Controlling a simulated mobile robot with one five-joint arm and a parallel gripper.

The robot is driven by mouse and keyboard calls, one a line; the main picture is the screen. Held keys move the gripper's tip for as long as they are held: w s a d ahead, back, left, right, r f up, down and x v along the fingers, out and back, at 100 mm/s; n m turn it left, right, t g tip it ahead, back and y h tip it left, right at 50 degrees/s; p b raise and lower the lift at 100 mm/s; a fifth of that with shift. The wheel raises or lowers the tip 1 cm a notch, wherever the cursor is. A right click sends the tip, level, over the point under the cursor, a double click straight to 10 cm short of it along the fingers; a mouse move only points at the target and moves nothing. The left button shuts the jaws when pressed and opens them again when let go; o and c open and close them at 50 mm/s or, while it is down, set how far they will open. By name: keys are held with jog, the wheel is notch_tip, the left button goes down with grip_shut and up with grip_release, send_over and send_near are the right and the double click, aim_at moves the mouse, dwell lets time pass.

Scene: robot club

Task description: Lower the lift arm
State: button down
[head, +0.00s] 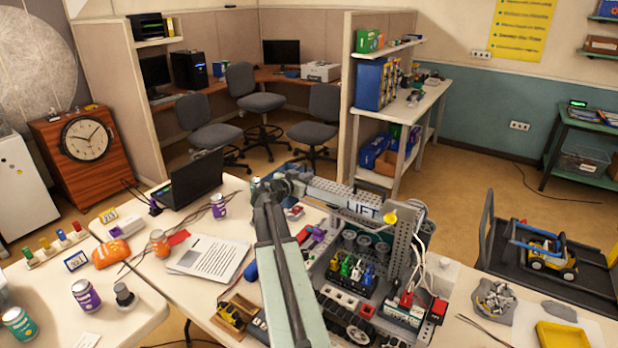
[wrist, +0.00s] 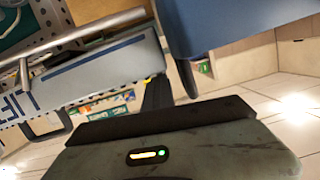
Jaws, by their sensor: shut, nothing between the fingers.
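The lift arm (head: 335,194) is a light grey beam marked LIFT on the machine at the middle of the table in the head view. It looks close to level, sloping slightly down to the right towards a yellow knob and a grey perforated upright. My gripper (head: 287,182) is at the beam's left end, shut and empty. In the wrist view the beam (wrist: 105,68) crosses the upper left with its blue stripe, beside a metal rod. I cannot tell whether my gripper touches it. My arm hides part of the machine's left side.
The machine's base (head: 350,285) holds coloured figures, wires and a wheel. A laptop (head: 190,180), printed sheets (head: 210,257) and cans stand to the left. A yellow tray (head: 562,336) is at the lower right. A toy vehicle (head: 545,256) sits on a dark platform beyond.

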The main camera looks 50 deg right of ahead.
jog(key=shift+a+f, duration=0.25)
jog(key=shift+f, duration=0.1)
jog(key=shift+r, duration=0.25)
notch_tip(320, 180, up, 5)
jog(key=p, duration=0.5)
jog(key=shift+w+d+r+p, duration=0.1)
jog(key=shift+p, duration=0.2)
jog(key=p+v, duration=0.1)
jog(key=v, duration=0.8)
jog(key=shift+a+f, duration=0.3)
jog(key=shift+a, duration=0.05)
